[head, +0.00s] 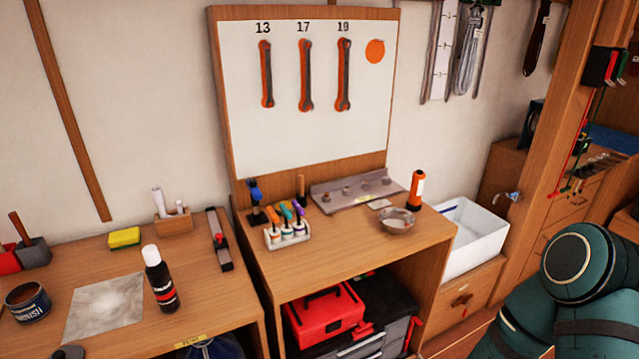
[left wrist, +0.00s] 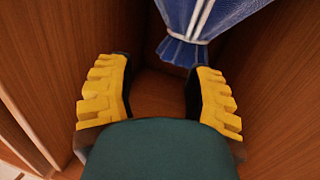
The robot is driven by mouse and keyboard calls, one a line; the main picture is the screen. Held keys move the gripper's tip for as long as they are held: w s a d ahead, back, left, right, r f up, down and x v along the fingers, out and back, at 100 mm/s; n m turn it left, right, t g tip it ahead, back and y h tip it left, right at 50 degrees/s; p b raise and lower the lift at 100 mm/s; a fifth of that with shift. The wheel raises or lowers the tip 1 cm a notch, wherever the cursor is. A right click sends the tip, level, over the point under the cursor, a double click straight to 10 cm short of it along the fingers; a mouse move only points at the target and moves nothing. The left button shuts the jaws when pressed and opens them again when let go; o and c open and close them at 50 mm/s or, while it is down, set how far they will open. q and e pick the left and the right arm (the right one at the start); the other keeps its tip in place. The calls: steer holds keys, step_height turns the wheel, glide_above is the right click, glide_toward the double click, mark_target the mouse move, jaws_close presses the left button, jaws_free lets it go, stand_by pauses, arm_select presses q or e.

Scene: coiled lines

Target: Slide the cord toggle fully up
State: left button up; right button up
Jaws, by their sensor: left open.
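No cord toggle can be made out for certain. In the left wrist view a blue cloth bag (left wrist: 208,22) hangs at the top, gathered at its neck by a pale cord (left wrist: 186,40). The bag's top also shows in the head view (head: 213,349), under the left table. My left gripper (left wrist: 160,78) has its yellow fingers spread and nothing between them; the bag's neck is beyond the fingertips, nearer the right finger. My right gripper is in neither view.
Wooden walls (left wrist: 45,70) stand close on both sides of my left gripper. In the head view, the left table (head: 110,262) carries a black bottle (head: 160,280) and a tin (head: 27,301). A red toolbox (head: 325,315) sits in the middle bench. A red cord (head: 573,160) hangs at the right post.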

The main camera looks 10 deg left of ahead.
arm_select(q)
steer(key=s+d+r+m+g+h, duration=0.1)
steer(key=s+d+g+h, duration=0.25)
steer(key=d, duration=0.45)
steer(key=s+d+r+m+g+h, duration=0.15)
steer(key=d+g+h, duration=0.3)
steer(key=d, duration=0.45)
steer(key=s+d+r+n+g+h, duration=0.1)
steer(key=s+d+r+g, duration=0.25)
steer(key=s, duration=0.55)
steer(key=s+d+r+n+g+h, duration=0.1)
steer(key=s+d+r+g, duration=0.3)
steer(key=s, duration=0.5)
steer(key=w+r+m+t, duration=0.1)
steer(key=w+r+m, duration=0.1)
steer(key=w+r, duration=0.2)
steer(key=shift+w+d+r+y, duration=0.3)
steer(key=shift+w+d+r, duration=0.1)
steer(key=shift+r, duration=0.1)
steer(key=shift+a, duration=0.1)
